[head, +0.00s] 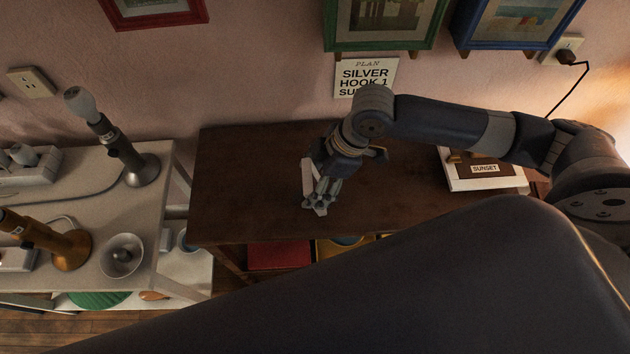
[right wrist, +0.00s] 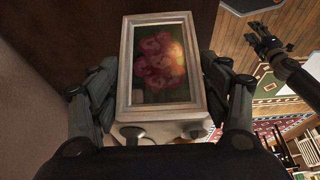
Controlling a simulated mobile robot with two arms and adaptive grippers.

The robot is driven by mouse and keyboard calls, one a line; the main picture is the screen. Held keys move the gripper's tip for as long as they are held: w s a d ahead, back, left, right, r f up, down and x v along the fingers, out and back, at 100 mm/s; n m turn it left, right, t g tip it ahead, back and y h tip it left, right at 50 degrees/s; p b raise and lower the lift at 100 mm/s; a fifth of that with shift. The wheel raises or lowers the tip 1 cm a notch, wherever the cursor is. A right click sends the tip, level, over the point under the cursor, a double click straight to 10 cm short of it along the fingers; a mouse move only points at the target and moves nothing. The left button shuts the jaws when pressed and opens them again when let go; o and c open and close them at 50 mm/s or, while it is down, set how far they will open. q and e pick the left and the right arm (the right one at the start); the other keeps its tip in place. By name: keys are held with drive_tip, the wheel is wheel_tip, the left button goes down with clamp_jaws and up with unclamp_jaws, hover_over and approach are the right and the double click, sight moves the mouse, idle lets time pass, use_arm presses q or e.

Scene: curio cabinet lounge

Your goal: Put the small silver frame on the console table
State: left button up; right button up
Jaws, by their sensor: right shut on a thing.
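My right gripper (head: 322,192) is shut on a small silver frame (head: 308,175), over the brown console table (head: 245,185). In the head view the frame shows only as a pale narrow piece at the fingers. In the right wrist view the frame (right wrist: 125,75) is seen whole between the fingers, with a picture of pink flowers. I cannot tell whether its lower edge touches the tabletop. My left gripper (right wrist: 264,40) shows in the right wrist view, empty, its fingers apart, out over the floor. It is not in the head view.
A white box or frame labelled SUNSET (head: 487,180) stands at the table's right end. A plan card (head: 366,78) hangs on the wall below framed pictures. A pale bench (head: 85,190) with lamps (head: 125,155) adjoins on the left. The tabletop left of my gripper is clear.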

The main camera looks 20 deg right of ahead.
drive_tip(key=shift+f, duration=0.8)
drive_tip(key=o, duration=1.2)
drive_tip(key=shift+f, duration=0.1)
drive_tip(key=v, duration=1.2)
